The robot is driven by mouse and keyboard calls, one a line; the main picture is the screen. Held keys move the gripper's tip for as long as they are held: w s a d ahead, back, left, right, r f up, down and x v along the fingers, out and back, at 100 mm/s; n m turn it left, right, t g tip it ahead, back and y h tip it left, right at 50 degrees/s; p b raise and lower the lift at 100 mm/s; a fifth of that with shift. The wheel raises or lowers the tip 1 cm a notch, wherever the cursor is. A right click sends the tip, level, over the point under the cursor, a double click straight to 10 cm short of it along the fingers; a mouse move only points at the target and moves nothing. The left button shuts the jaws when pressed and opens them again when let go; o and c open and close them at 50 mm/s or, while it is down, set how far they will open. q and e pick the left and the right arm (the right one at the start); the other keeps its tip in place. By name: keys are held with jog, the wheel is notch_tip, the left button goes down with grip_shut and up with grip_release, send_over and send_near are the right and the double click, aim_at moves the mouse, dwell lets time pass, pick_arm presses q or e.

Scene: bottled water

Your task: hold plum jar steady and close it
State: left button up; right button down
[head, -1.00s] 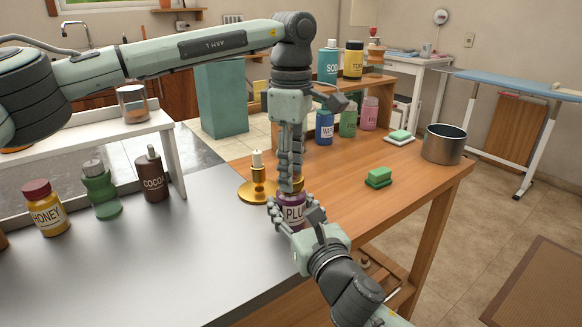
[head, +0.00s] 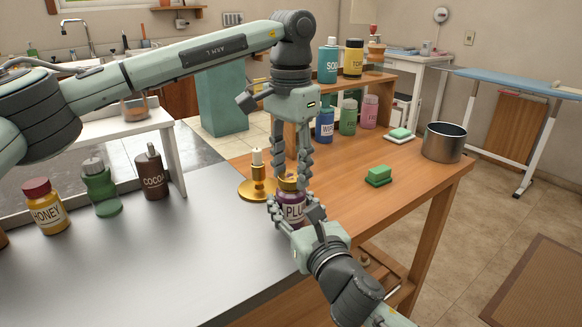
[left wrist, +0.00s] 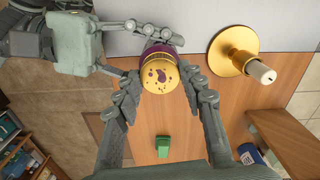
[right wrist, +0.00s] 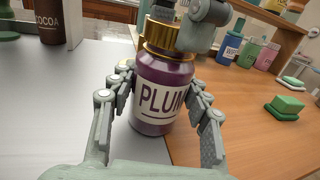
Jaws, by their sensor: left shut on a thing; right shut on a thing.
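The plum jar (head: 293,213) is purple with a white label and stands upright at the seam of the grey and wooden tops. My right gripper (right wrist: 163,95) is shut around its body from both sides. A gold lid (left wrist: 158,75) with dark purple spots sits on top of the jar; its gold side (right wrist: 153,45) also shows in the right wrist view. My left gripper (head: 291,182) points down from above and is shut on the lid, one finger on each side. Part of the lid is hidden by the left fingers in the head view.
A gold candlestick (head: 258,186) with a white candle stands close behind the jar, to its left. A green block (head: 378,176) and a metal pot (head: 444,142) are to the right. Honey (head: 46,208), green and cocoa (head: 151,175) bottles stand at the left. The wood between is clear.

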pick_arm(q)
jog(key=o, duration=0.7)
jog(key=shift+r, duration=2.3)
jog(key=shift+c, duration=0.4)
